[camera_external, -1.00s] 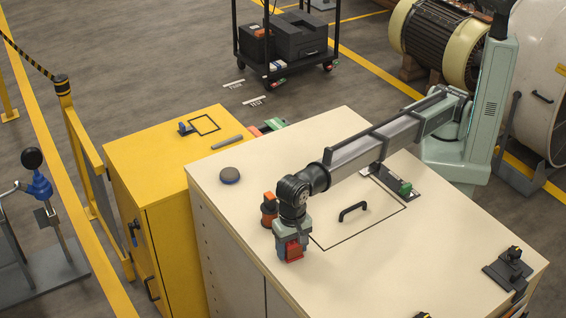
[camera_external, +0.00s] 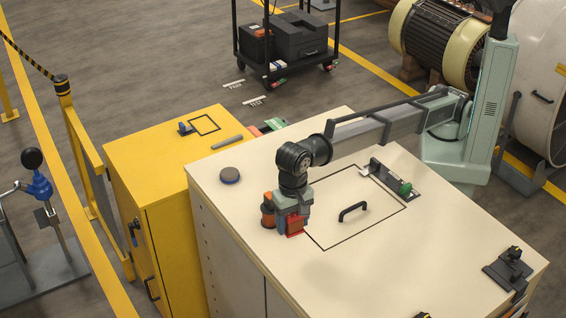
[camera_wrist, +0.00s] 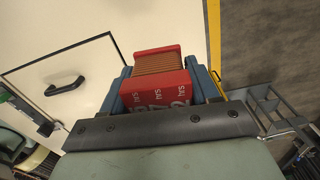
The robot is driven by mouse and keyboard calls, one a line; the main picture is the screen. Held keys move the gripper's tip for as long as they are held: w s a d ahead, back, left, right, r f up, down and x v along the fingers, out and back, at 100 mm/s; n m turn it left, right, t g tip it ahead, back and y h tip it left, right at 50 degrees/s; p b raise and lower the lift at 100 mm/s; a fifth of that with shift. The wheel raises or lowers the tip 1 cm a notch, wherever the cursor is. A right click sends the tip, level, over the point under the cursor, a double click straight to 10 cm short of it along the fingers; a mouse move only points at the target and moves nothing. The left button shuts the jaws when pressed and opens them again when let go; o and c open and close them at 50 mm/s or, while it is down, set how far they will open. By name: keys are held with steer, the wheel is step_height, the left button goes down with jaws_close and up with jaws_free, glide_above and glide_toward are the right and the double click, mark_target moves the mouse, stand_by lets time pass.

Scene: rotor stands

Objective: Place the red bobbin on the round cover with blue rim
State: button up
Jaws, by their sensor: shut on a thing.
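The red bobbin (camera_external: 294,227) is between the jaws of my gripper (camera_external: 291,216) over the cream cabinet top. In the wrist view the bobbin (camera_wrist: 157,88) shows red ends, a copper-brown wound middle and white lettering. The blue-grey fingers of my gripper (camera_wrist: 160,80) are shut on its two sides. I cannot tell the exact gap beneath it. The round cover with blue rim (camera_external: 230,175), a dark grey disc, lies on the cabinet top near its left edge, up and left of my gripper and apart from it. Nothing is on it.
An orange and black object (camera_external: 267,210) stands close to the left of my gripper. A black handle (camera_external: 353,211) rises inside a dark outlined square at the right. A rail with a green knob (camera_external: 404,188) lies behind it. The yellow cabinet (camera_external: 165,150) stands at the left.

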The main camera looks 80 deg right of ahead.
steer(key=r, duration=0.8)
steer(key=shift+w+r, duration=0.15)
steer(key=shift+w, duration=0.05)
steer(key=w+d, duration=1.2)
steer(key=w, duration=0.1)
steer(key=n, duration=0.1)
glide_above(229, 172)
step_height(229, 172, down, 5)
steer(key=shift+f, duration=5.2)
steer(key=shift+f, duration=0.15)
steer(key=o, duration=1.3)
steer(key=shift+c, duration=0.2)
